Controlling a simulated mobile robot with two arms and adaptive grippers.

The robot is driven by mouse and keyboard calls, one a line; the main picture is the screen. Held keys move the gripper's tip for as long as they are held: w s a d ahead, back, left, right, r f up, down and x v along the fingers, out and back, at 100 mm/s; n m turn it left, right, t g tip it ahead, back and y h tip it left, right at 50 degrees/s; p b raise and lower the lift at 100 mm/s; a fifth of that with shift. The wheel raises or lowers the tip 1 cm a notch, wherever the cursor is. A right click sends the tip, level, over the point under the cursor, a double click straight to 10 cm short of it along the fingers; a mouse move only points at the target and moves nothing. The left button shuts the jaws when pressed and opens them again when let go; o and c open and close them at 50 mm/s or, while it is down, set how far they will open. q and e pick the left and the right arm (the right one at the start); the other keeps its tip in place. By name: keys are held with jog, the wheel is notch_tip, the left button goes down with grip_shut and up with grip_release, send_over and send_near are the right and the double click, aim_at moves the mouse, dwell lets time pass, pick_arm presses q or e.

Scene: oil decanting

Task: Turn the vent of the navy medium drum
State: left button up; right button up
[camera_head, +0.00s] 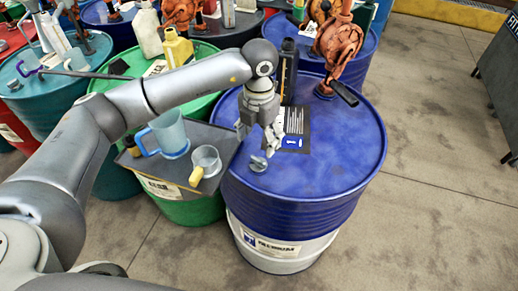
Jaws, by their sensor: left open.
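The blue drum (345,150) stands at the centre right. Its lower part is white, with a label on the side. A small grey vent cap (258,163) sits on its top, near the left front edge. My left gripper (259,143) points down over the drum top, just behind the vent. Its fingers are spread and hold nothing; it appears apart from the vent. An orange-red pump (337,45) with a black-handled lever rises at the back of the drum top. My right gripper does not show.
A blue-tinted jug (170,132) and a clear cup (206,160) with a yellow handle stand on a grey board (222,137) left of the drum. A dark bottle (288,70) and a card (294,125) are on the drum top.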

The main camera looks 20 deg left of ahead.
pick_arm(q)
jog(key=shift+r, duration=2.1)
